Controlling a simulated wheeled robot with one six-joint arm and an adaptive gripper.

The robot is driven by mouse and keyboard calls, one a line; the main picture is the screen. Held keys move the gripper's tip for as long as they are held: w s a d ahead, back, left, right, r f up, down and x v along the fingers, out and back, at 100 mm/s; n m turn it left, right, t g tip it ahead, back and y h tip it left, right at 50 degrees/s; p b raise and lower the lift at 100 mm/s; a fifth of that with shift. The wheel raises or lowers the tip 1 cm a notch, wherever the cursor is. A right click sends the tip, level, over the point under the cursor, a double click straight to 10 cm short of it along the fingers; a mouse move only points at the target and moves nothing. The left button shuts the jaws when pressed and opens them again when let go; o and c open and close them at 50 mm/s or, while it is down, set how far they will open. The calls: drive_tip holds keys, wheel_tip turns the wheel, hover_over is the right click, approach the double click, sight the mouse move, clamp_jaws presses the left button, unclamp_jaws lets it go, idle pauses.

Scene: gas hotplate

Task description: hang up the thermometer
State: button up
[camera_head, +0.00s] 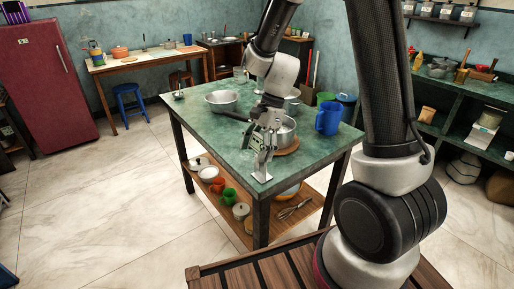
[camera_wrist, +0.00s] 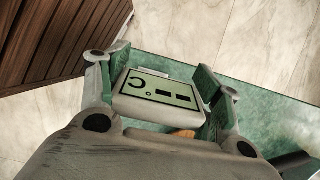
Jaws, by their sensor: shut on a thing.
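The thermometer (camera_wrist: 158,89), a pale block with a greenish display and dark marks, sits between the two fingers of my gripper (camera_wrist: 168,84) in the wrist view. The fingers close on its two sides. In the head view my gripper (camera_head: 263,150) is over the near part of the green table, and the thermometer is too small and covered to make out clearly there. I cannot tell a hook or hanging place for the thermometer in either view.
The green table (camera_head: 190,114) bears a metal pan (camera_head: 221,98), a pot (camera_head: 287,131) on a wooden board and a blue jug (camera_head: 328,119) right of my gripper. Bowls and cups stand on its lower shelf (camera_head: 283,220). Open floor (camera_head: 120,200) lies to the left.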

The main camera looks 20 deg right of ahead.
drive_tip(key=o, duration=1.1)
drive_tip(key=v, duration=1.2)
drive_tip(key=s+d+r+n+t+h, duration=0.1)
drive_tip(key=s+d+r+n+t, duration=0.1)
drive_tip(key=s, duration=0.4)
drive_tip(key=s+d+r+n+t+h, duration=0.1)
drive_tip(key=s+d+r+n, duration=0.2)
drive_tip(key=s+d+n, duration=0.2)
drive_tip(key=s+d+r+n+t+h, duration=0.2)
drive_tip(key=s+d+r+n, duration=0.1)
drive_tip(key=s+n, duration=0.4)
drive_tip(key=shift+s+d+r+t, duration=0.3)
drive_tip(key=shift+s+d, duration=0.15)
drive_tip(key=shift+s, duration=0.65)
